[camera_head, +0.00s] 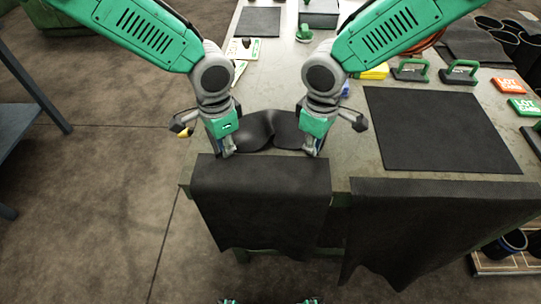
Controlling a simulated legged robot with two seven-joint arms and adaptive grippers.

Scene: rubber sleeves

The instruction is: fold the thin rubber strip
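A thin black rubber strip (262,128) lies between my two grippers near the table's front edge. Its middle is buckled, with a crease, and its near edge curves. My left gripper (228,150) points down at the strip's near left corner, and my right gripper (312,150) at its near right corner. Both look closed on these corners, though the fingertips are small and partly hidden. Another dark sheet (262,200) hangs over the table's front edge just below the grippers; a narrow pale band of table shows between it and the strip.
A wider dark sheet (430,225) hangs over the edge to the right. A flat black mat (430,130) lies on the table (350,155). Green-handled black blocks (410,70), a yellow block (373,72), and orange and green lettered blocks (508,85) lie behind. Black cups (505,35) stand far right.

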